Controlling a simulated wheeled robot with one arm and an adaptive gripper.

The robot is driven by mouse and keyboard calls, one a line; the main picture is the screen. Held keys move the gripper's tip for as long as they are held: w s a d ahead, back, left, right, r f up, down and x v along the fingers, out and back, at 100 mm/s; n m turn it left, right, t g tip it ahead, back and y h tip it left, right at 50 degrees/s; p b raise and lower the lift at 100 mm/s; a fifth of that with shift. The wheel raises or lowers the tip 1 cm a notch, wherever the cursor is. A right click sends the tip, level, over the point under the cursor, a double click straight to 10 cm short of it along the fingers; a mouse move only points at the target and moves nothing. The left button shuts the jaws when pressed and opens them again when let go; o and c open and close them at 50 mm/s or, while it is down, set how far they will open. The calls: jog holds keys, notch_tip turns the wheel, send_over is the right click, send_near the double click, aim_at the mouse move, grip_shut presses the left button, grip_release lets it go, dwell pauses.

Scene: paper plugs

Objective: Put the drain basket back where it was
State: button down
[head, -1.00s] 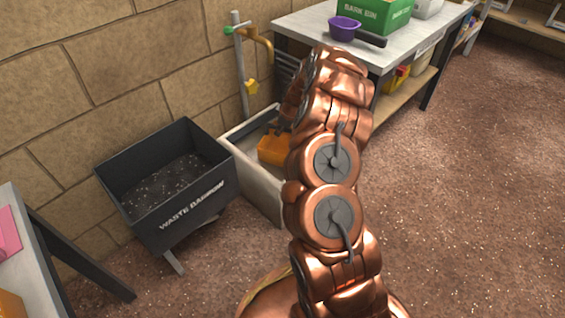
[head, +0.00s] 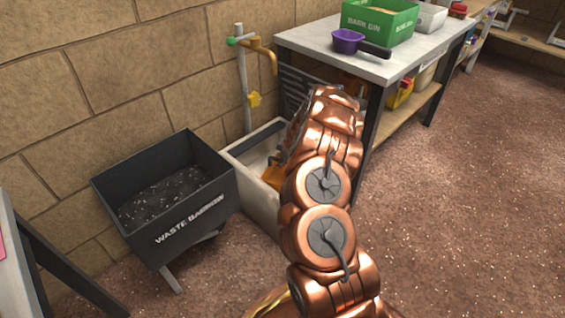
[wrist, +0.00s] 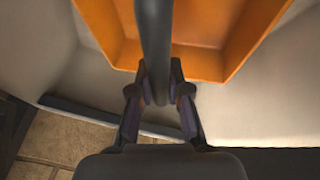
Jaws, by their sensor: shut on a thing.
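The orange drain basket (head: 274,173) shows in the head view inside the pale trough (head: 236,154), partly hidden behind my arm. In the wrist view the basket (wrist: 222,64) fills the upper middle, with a dark bar-like handle (wrist: 153,35) crossing over it. My gripper (wrist: 161,84) is shut on this handle, one finger on each side. The trough's pale floor and wall (wrist: 275,95) surround the basket in the wrist view. I cannot tell whether the basket touches the trough floor. My gripper is hidden in the head view.
A dark waste barrow (head: 165,200) stands left of the trough. A tap on a post (head: 243,80) rises behind it. A workbench (head: 400,60) with a purple pot (head: 347,41) and green bin (head: 380,20) stands to the right. Floor (head: 450,200) at right is clear.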

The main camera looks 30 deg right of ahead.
jog(key=shift+f, duration=0.15)
jog(key=c, duration=1.1)
grip_release()
jog(key=shift+s+r, duration=0.1)
jog(key=shift+r, duration=0.45)
jog(key=p+v, duration=0.5)
jog(key=v, duration=0.6)
jog(key=shift+r, duration=0.2)
